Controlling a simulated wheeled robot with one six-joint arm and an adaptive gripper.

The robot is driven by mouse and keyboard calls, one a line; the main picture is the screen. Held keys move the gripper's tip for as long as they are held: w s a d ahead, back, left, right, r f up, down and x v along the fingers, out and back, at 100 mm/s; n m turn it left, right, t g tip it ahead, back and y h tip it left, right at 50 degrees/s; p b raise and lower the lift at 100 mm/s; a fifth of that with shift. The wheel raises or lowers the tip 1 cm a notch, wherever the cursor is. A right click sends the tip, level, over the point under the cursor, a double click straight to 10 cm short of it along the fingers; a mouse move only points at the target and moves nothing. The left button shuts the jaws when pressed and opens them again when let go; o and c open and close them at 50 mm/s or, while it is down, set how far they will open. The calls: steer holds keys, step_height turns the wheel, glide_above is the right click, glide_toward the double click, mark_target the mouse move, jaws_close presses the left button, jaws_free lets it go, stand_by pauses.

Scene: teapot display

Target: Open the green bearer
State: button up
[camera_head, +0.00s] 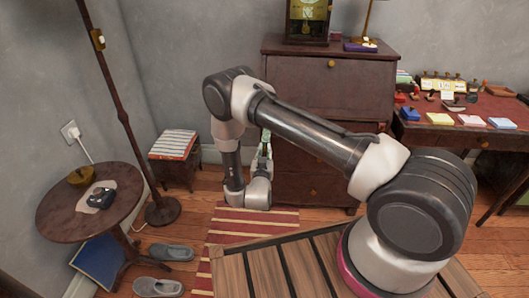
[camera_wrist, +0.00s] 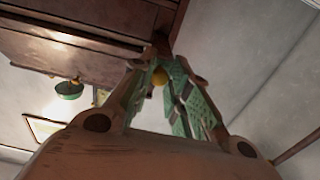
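The dark wooden bureau (camera_head: 325,85) stands against the back wall, with a closed sloping front and drawers below. I cannot make out a green bearer on it. My gripper (camera_head: 265,145) is at the bureau's left front edge, partly hidden by my arm. In the wrist view, which looks upside down, my gripper (camera_wrist: 162,70) has green-padded fingers pointing at the bureau's edge (camera_wrist: 165,30). A small round brass knob (camera_wrist: 160,76) shows between the fingertips. The fingers are a knob's width apart at the tips. I cannot tell whether they touch the knob.
A round side table (camera_head: 60,215) and a floor lamp (camera_head: 125,110) stand at the left. A striped stool (camera_head: 172,145) is left of my gripper. A desk with small items (camera_head: 490,105) stands at the right. Slippers (camera_head: 160,287) lie on the floor.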

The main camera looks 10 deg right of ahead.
steer(key=shift+o, duration=1.4)
steer(key=v, duration=1.2)
